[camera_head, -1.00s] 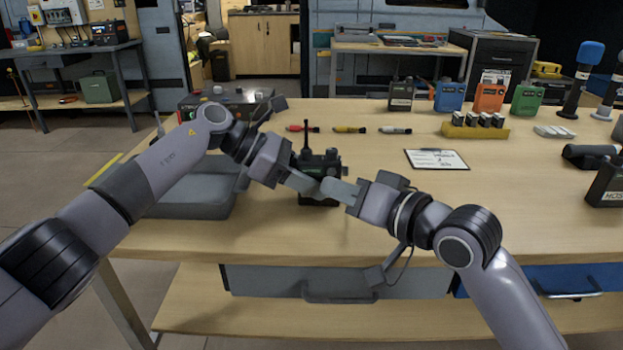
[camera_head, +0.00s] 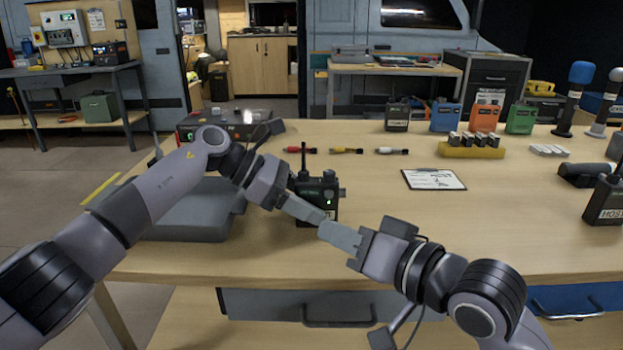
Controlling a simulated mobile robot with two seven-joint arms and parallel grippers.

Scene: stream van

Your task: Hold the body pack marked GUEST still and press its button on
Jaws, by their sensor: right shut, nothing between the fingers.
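A dark body pack (camera_head: 329,190) with an upright antenna and small green lights or marks stands on the workbench at centre. Its lettering is too small to read, and its lower front is partly hidden by my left gripper. My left gripper (camera_head: 318,214) reaches in from the left, its fingers across the pack's lower front. Whether they are closed around it or only beside it cannot be told. My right gripper (camera_head: 328,232) is shut and empty, its tip just in front of and below the pack, close to the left fingertips. A second dark pack marked HOST (camera_head: 605,203) stands at the right edge.
A grey case (camera_head: 190,215) lies left of the pack. Several markers (camera_head: 345,151), a clipboard (camera_head: 433,180) and a yellow battery holder (camera_head: 470,151) lie behind. Coloured packs, including a blue one (camera_head: 445,116), and microphones stand at the back right. The bench front right of centre is clear.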

